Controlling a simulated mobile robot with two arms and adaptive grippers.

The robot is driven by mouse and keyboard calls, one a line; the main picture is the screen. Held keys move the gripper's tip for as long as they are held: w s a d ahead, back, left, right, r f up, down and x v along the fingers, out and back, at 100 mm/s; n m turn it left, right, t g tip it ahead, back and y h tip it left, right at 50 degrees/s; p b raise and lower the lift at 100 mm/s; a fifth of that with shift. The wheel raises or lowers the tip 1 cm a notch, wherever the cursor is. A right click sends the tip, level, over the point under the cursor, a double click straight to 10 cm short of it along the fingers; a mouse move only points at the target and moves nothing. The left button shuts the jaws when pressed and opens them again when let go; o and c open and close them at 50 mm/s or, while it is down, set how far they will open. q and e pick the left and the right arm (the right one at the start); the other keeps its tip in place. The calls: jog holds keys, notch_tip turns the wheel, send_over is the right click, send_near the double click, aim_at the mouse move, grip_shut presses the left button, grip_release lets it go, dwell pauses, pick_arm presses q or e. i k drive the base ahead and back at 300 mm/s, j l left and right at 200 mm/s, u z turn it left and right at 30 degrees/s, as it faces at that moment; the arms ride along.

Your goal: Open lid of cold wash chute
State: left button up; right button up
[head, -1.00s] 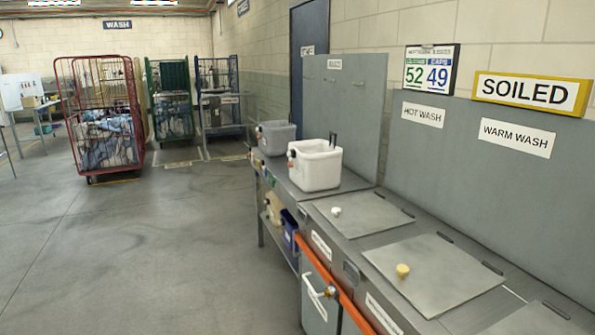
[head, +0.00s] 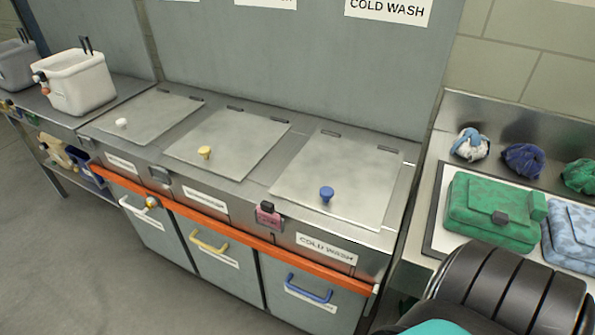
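The cold wash chute lid (head: 345,172) is a flat grey metal plate with a blue knob (head: 327,193) near its front edge and hinges at the back. It lies shut on the counter, the rightmost of three lids. A cold wash label (head: 327,249) is on the front panel below it, and a cold wash sign (head: 388,9) is on the board behind. Neither of my grippers is in view.
Two more shut lids, with a yellow knob (head: 205,152) and a white knob (head: 121,123), lie to the left. An orange rail (head: 230,238) runs along the front. A white bin (head: 78,84) stands at left. Green (head: 492,212) and blue (head: 574,232) bags lie at right.

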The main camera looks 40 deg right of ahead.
aim_at(355, 182)
jog(key=z, duration=1.65)
